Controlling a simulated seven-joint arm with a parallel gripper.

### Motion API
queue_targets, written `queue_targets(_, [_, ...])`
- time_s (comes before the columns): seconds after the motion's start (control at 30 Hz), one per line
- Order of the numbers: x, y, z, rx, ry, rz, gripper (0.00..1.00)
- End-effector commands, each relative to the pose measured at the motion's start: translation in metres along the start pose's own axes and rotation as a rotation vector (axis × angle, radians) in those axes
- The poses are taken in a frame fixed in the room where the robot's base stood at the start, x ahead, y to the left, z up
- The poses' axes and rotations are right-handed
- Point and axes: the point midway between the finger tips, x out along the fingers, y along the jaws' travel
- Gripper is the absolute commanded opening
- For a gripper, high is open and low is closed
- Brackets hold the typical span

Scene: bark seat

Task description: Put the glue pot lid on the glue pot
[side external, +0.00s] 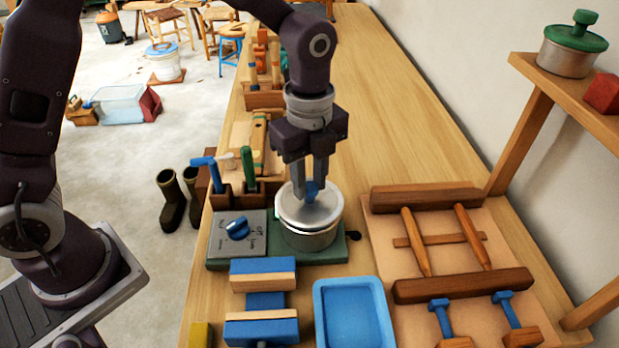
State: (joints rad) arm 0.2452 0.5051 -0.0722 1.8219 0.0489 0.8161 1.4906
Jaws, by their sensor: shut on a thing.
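The glue pot (306,240) is a round metal pot standing on the green base of a heater with a dial. The glue pot lid (290,210) is a pale metal disc with a blue knob (312,190). My gripper (312,184) points straight down and is shut on that knob. The lid is over the pot's mouth and looks about level. I cannot tell whether it rests fully on the rim or sits slightly above it. The fingers hide part of the knob.
The heater's grey panel (238,237) with a blue dial is left of the pot. In front are blue-and-wood clamp blocks (263,275) and a blue tray (352,315). A wooden frame (440,240) lies right. A green-lidded pot (572,45) stands on a shelf.

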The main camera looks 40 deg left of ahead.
Motion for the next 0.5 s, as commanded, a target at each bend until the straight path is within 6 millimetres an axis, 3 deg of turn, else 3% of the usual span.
queue_targets(0.5, [0.0095, 0.0001, -0.0003, 0.000, 0.001, 0.001, 0.00])
